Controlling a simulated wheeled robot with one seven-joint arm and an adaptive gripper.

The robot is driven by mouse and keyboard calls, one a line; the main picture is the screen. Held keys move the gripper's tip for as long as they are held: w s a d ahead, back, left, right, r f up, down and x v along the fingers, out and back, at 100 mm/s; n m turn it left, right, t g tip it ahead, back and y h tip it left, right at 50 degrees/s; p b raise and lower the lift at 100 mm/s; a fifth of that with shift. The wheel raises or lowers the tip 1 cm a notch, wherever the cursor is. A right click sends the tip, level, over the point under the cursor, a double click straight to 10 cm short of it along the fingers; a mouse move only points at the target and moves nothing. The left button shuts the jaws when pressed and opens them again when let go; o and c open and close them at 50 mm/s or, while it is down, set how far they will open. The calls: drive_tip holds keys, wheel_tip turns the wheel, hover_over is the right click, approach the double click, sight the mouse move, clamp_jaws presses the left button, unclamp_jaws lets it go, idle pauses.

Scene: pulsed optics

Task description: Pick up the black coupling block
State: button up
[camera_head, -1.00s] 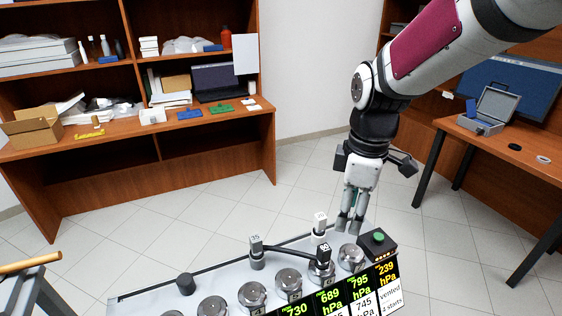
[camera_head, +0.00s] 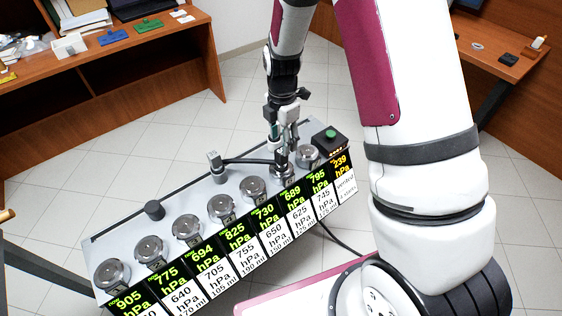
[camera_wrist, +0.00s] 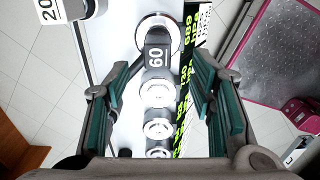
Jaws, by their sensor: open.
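The black coupling block (camera_wrist: 157,57), with a white "60" on its top, shows between my fingers in the wrist view. It sits at one of the round metal-lidded ports in the row. In the head view it is mostly hidden below my gripper. My gripper (camera_head: 281,138) points down over the far right part of the bench unit. In the wrist view my gripper (camera_wrist: 161,75) is open, with a teal-padded finger on each side of the block and visible gaps. I cannot tell the exact height of the fingertips relative to the block.
A grey block (camera_head: 214,163) stands at the left end of the black hose (camera_head: 245,160). A white "20" block (camera_wrist: 50,10) is close by at upper left in the wrist view. A black box with a green button (camera_head: 330,138) stands right of my gripper. A black knob (camera_head: 154,210) stands farther left.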

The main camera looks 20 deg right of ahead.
sight(281, 151)
drive_tip(key=shift+w+f+b, duration=0.15)
drive_tip(key=shift+f+b, duration=0.15)
drive_tip(key=shift+f, duration=3.5)
clamp_jaws()
